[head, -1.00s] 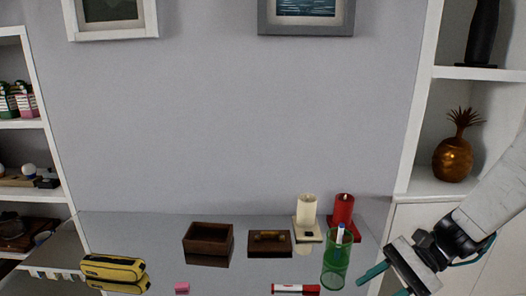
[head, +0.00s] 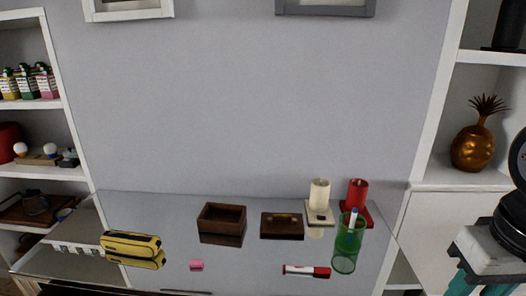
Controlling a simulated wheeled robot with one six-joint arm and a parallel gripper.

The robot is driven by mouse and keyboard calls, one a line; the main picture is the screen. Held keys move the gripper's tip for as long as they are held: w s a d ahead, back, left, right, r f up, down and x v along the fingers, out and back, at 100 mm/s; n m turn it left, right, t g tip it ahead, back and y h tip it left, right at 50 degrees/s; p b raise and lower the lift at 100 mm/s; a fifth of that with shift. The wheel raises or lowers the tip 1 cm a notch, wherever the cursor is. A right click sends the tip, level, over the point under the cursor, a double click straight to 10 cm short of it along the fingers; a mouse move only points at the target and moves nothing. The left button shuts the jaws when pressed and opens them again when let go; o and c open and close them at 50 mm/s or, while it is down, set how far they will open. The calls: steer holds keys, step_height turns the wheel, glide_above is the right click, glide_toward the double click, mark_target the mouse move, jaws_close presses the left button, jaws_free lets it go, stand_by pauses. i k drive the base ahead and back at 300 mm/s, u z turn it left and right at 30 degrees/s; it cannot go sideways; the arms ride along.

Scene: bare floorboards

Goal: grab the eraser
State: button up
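A small pink eraser (head: 196,265) lies on the glossy grey tabletop (head: 235,272), left of centre near the front. It sits between a yellow pencil case (head: 131,243) and a red and white marker (head: 306,271), touching neither. My gripper (head: 482,288) is at the lower right corner, far to the right of the eraser and off the table's right side. Its teal fingers are partly cut off by the bottom edge. They stand apart with nothing seen between them.
A wooden box (head: 222,219) and its dark lid (head: 282,225) stand behind the eraser. Shelves flank the table. Bare tabletop surrounds the eraser.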

mark_target(193, 263)
steer(key=u, duration=0.2)
steer(key=k, duration=0.45)
steer(key=u, duration=1.35)
steer(key=i, duration=1)
steer(key=z, duration=0.8)
